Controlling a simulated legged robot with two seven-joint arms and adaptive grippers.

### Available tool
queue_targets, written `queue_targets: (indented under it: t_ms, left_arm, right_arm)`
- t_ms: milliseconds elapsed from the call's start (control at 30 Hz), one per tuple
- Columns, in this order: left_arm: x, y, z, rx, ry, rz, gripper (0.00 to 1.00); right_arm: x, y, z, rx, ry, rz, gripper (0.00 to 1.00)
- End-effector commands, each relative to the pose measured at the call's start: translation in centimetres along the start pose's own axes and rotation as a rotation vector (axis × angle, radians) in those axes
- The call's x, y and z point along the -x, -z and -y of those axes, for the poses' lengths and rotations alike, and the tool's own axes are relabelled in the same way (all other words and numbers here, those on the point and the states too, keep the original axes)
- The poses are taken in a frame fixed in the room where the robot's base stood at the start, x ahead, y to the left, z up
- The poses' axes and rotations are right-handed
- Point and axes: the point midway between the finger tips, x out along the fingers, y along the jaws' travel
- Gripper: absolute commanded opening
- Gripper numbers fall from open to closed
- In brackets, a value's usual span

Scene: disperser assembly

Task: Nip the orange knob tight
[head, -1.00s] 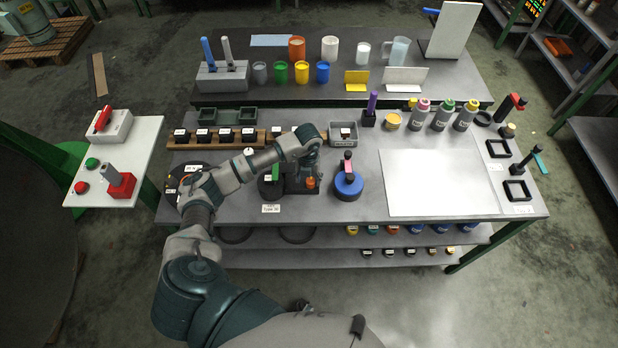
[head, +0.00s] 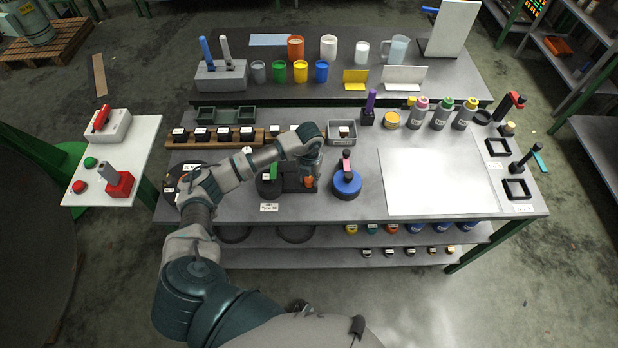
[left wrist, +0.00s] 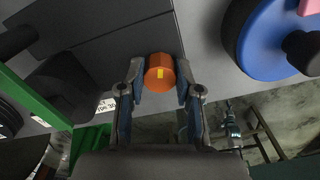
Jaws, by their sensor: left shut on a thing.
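The orange knob (left wrist: 160,72) has a yellow mark on its face and sits between the two fingertips of my left gripper (left wrist: 159,85) in the left wrist view. The fingers press on it from both sides. In the head view the orange knob (head: 308,182) shows at the right front of a dark fixture (head: 292,178). My left gripper (head: 312,170) points down onto it there, partly hidden by its own wrist. My right gripper is not in view.
A blue round base with a pink-topped handle (head: 346,184) stands just right of the knob. A green-handled black round piece (head: 270,180) stands close on the left. A grey bin (head: 342,133) lies behind. A white sheet (head: 440,182) covers the table further right.

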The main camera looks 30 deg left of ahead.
Motion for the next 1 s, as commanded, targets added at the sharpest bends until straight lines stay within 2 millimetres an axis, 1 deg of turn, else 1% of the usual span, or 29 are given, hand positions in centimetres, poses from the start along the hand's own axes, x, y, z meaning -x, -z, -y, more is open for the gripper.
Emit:
queue_targets:
  t_ms: [133,467,533,600,767,1000]
  left_arm:
    - [-0.3,0.0,0.0,-0.120,0.001,-0.001,0.00]
    - [-0.3,0.0,-0.1,-0.434,0.001,-0.001,0.00]
    - [-0.4,0.0,-0.1,-0.500,0.001,-0.001,0.00]
    - [-0.4,0.0,-0.1,-0.566,0.001,-0.002,0.00]
    - [-0.4,0.0,-0.1,-0.718,0.000,-0.001,0.00]
    - [-0.4,0.0,-0.1,-0.944,-0.001,-0.002,0.00]
  right_arm:
    - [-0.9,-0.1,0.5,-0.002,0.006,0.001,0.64]
    - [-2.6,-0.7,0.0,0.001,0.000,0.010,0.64]
    - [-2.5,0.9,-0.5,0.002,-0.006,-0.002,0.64]
    - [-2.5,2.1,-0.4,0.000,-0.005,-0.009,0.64]
    - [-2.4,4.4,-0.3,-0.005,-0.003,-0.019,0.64]
    - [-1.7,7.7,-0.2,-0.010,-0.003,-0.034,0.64]
